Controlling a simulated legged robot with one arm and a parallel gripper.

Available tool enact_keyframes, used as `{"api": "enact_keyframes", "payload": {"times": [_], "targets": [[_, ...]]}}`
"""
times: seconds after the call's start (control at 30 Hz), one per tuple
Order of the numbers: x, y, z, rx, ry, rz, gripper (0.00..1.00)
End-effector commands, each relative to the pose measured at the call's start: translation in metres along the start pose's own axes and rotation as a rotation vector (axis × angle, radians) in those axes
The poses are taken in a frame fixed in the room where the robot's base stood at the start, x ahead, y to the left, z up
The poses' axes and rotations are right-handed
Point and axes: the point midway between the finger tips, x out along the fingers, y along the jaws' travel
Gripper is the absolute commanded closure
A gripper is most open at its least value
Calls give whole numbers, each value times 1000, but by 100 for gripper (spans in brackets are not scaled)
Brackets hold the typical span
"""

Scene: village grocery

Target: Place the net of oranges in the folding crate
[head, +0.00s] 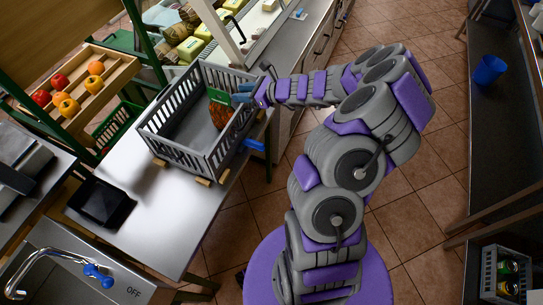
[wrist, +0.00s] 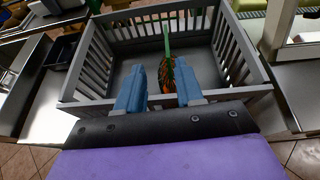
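The folding crate (head: 190,140) is grey, open-topped and slatted, and stands on the metal counter; it fills the upper wrist view (wrist: 115,24). The net of oranges (head: 219,112), with a green top, is inside the crate near the wall on my arm's side. In the wrist view the net (wrist: 170,72) shows beyond my fingers, partly hidden by the right one. My gripper (wrist: 159,65) has two blue fingers standing apart, with a gap beside the net. In the head view my gripper (head: 238,93) reaches over the crate's right wall.
The metal counter (head: 165,215) has a black tray (head: 101,203) and a sink tap (head: 40,260) at left. A wooden fruit shelf (head: 105,75) and a glass-fronted display lie behind. A blue bin (head: 489,70) stands at right. Crate floor left of the net is clear.

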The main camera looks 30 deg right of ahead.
Motion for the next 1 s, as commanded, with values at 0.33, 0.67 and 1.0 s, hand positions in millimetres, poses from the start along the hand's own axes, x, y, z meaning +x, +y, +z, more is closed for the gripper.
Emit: {"api": "enact_keyframes", "payload": {"times": [0.33, 0.67, 1.0], "targets": [[-2, 162, 120, -646, -59, 406, 63], [-77, 306, 125, -1288, -20, 857, 63], [-196, 355, 70, -1784, 177, 1298, 63]]}}
